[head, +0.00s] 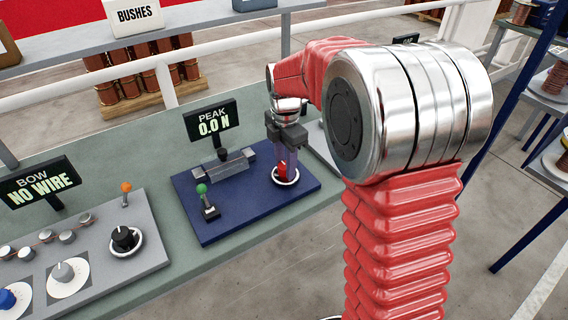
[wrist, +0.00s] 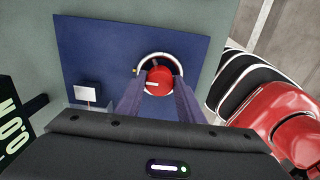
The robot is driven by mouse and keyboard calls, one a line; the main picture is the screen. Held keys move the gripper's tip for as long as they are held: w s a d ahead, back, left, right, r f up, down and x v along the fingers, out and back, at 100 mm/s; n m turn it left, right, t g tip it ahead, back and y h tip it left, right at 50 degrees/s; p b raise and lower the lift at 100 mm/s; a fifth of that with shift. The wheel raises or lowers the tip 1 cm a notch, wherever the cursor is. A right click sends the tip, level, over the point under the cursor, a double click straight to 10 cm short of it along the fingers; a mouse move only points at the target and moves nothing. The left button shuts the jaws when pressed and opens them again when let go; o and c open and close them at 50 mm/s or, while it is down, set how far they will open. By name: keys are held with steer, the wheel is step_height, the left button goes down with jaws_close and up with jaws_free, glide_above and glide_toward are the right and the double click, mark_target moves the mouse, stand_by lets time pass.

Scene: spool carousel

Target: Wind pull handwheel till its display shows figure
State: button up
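The red handwheel knob (head: 282,170) sits in a white ring at the right end of the blue panel (head: 222,222). It has a pale mark on its face, and it also shows in the wrist view (wrist: 159,82). My gripper (head: 286,158) points down over the knob. In the wrist view its two fingers (wrist: 159,90) stand apart on either side of the knob, with a narrow gap showing, so it looks open. The display (head: 213,122) behind the panel reads PEAK 0.0 N. My fingers partly hide the knob in the head view.
A green-tipped lever (head: 205,200) and a grey clamp block (head: 225,165) are on the same panel. At left, a grey panel (head: 128,275) has knobs, an orange-tipped lever and a display (head: 40,185) reading BOW NO WIRE. A shelf (head: 200,47) runs behind.

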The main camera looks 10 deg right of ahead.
steer(key=c, duration=0.6)
steer(key=shift+s+a, duration=0.1)
steer(key=shift+a, duration=0.1)
steer(key=shift+d, duration=0.15)
steer(key=shift+d+m, duration=0.1)
steer(key=shift+m, duration=0.3)
